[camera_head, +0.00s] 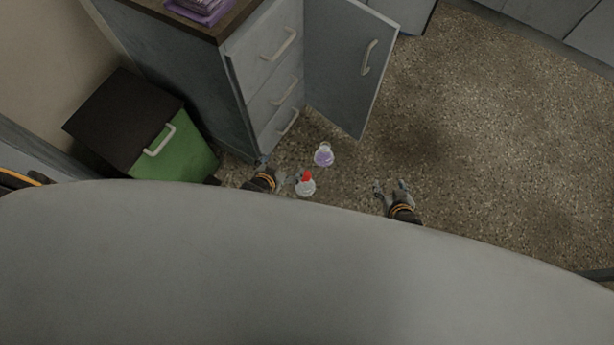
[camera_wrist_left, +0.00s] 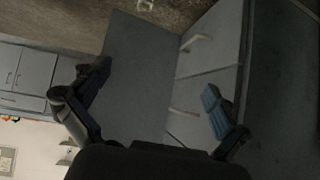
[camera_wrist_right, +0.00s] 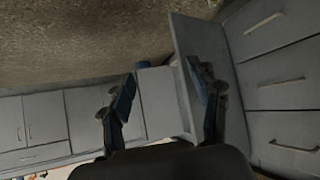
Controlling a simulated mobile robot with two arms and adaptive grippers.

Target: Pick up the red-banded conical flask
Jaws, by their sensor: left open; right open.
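The red-banded conical flask (camera_head: 306,188) is clear glass with a red band at its neck. It stands over the speckled floor in the head view, low and near the middle. My left gripper (camera_head: 279,169) is open and empty just left of it, one fingertip close to its side; I cannot tell whether they touch. In the left wrist view its jaws (camera_wrist_left: 155,85) are spread with nothing between them. A small pale glass thing (camera_wrist_left: 146,5) shows at that view's top edge; I cannot tell which flask it is. My right gripper (camera_head: 390,185) is open and empty further right.
A flask with purple contents (camera_head: 323,156) stands just behind the red-banded one. A grey drawer cabinet (camera_head: 268,70) with an open door (camera_head: 345,60) is behind. A green bin (camera_head: 180,150) with a dark lid stands left. The floor (camera_head: 480,140) at right is clear.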

